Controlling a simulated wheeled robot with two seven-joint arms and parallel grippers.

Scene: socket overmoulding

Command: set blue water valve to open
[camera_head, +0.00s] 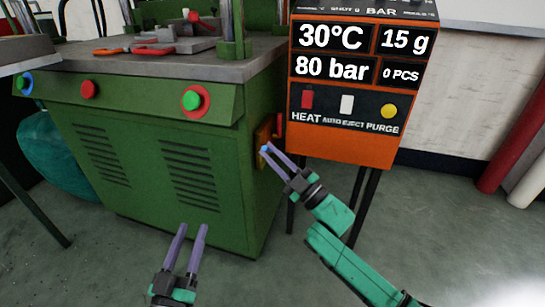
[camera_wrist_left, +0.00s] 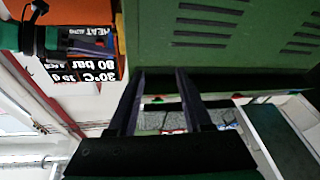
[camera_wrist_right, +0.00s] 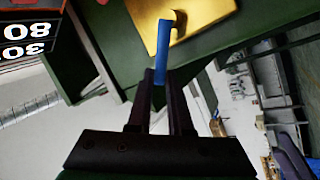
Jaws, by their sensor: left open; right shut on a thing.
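The blue water valve handle (camera_wrist_right: 162,50) is a bent blue lever. It sticks out from a yellow plate (camera_wrist_right: 195,12) on the side of the green machine, and only a small blue bit (camera_head: 264,149) shows in the head view. My right gripper (camera_wrist_right: 160,80) is shut on the free end of the blue handle; in the head view its purple fingers (camera_head: 269,150) reach the yellow plate (camera_head: 261,143). My left gripper (camera_head: 190,228) is open and empty in front of the machine; its parted fingers also show in the left wrist view (camera_wrist_left: 160,72).
The green machine (camera_head: 140,165) has red and green buttons on its front. A red handle (camera_head: 280,125) is close to the yellow plate. The floor in front is clear.

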